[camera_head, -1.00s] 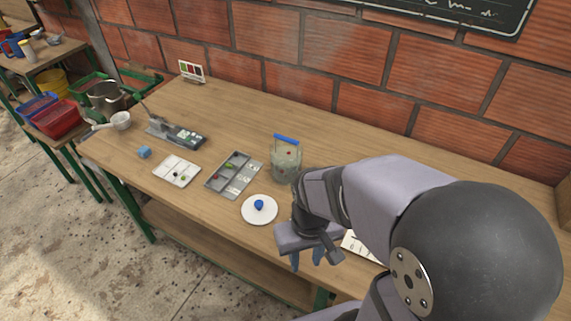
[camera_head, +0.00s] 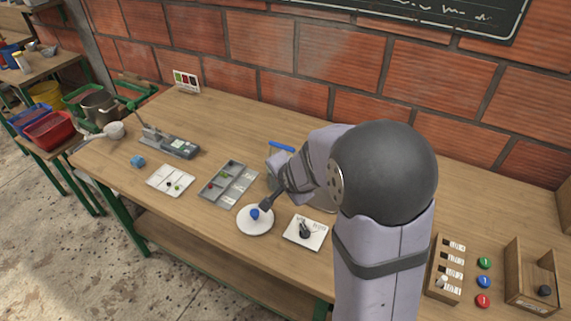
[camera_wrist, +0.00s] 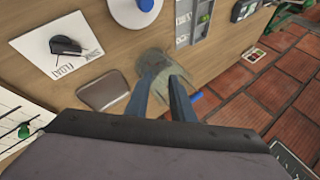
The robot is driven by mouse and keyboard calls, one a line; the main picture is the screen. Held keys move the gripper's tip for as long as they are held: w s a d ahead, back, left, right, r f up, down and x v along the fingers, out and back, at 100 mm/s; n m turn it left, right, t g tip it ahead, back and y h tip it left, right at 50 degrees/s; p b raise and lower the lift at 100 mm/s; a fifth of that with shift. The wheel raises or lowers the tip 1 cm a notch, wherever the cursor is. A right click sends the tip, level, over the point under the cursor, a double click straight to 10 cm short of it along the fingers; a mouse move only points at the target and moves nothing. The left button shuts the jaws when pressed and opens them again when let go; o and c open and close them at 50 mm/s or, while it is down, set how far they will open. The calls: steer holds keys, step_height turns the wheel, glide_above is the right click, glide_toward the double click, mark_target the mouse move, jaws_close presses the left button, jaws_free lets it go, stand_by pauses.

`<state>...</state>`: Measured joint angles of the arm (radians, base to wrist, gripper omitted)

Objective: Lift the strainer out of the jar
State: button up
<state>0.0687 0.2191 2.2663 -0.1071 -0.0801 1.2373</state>
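The jar (camera_wrist: 160,68) is a cloudy see-through vessel on the bench, seen from above in the wrist view. In the head view my arm hides nearly all of it. The strainer's blue handle (camera_head: 281,146) shows at the jar's top, beside my arm. A bit of this blue handle (camera_wrist: 197,95) also shows in the wrist view, right of my right finger. The strainer's lower part cannot be made out. My gripper (camera_wrist: 158,80) points down over the jar with its two fingers apart and nothing visible between them. How far above the jar the tips are is unclear.
A white disc with a blue knob (camera_head: 254,229), a sink/float card (camera_head: 318,238) with a dark object and a grey compartment tray (camera_head: 217,186) lie near the jar. A brown slab (camera_wrist: 103,92) lies beside it. The brick wall stands behind.

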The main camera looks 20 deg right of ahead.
steer(key=w+d+r+m+t+h+p, duration=0.1)
steer(key=w+d+m+t, duration=0.1)
steer(key=w+m+t, duration=0.3)
steer(key=shift+d+r+m+t+p, duration=0.35)
steer(key=shift+m+t, duration=0.45)
steer(key=shift+t, duration=0.6)
steer(key=shift+w, duration=0.25)
steer(key=shift+w+d+f+p, duration=0.25)
steer(key=shift+w+p, duration=0.25)
steer(key=shift+w, duration=1.4)
steer(key=shift+w+d+f+p, duration=0.1)
steer(key=shift+w+f+p, duration=0.35)
steer(key=shift+w, duration=1.5)
steer(key=shift+w+d+f+p, duration=0.25)
steer(key=shift+w+p, duration=0.3)
steer(key=shift+w, duration=1.35)
jaws_close()
